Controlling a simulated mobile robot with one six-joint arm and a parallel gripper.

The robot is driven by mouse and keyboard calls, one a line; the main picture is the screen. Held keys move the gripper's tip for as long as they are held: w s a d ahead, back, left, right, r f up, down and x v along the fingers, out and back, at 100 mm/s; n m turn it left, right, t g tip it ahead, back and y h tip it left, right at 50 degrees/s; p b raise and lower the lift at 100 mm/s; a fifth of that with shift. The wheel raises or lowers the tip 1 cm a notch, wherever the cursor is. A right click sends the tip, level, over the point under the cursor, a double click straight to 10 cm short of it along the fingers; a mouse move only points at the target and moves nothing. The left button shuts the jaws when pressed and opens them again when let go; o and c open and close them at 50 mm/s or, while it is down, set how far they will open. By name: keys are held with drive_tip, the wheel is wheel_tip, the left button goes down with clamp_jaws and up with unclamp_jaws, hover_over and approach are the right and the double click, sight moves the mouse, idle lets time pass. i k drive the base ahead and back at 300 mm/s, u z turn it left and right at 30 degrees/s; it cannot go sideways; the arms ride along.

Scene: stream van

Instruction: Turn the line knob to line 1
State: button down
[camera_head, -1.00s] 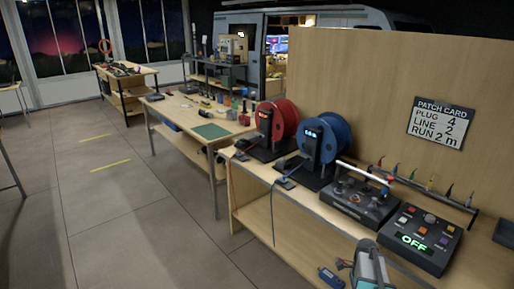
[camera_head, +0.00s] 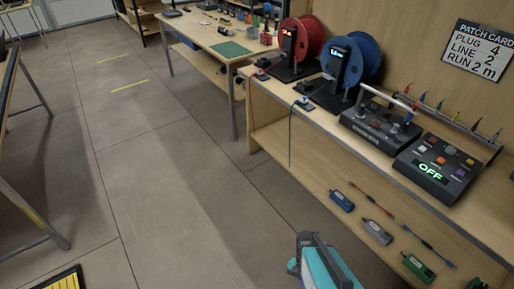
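A dark control box (camera_head: 465,171) with a green lit OFF display (camera_head: 430,171) stands on the bench at the right. It has several coloured buttons and a small round grey top piece (camera_head: 451,150). Left of it is a dark panel (camera_head: 372,133) with a white-tipped bar handle and small controls. Which part is the line knob, and where it points, is too small to tell. My teal arm end with the dark gripper (camera_head: 318,242) shows at the bottom, apart from and in front of the bench. Its fingers cannot be made out clearly.
A patch card (camera_head: 483,50) reads plug 4, line 2, run 2 m. Red (camera_head: 303,40) and blue (camera_head: 362,57) reels stand on the bench. Several coloured plugs rest in a rack behind the boxes. Cable testers or similar devices lie on the lower shelf (camera_head: 300,145).

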sight(450, 150)
drive_tip(key=z, duration=4.7)
drive_tip(key=i, duration=0.1)
drive_tip(key=u, duration=3.4)
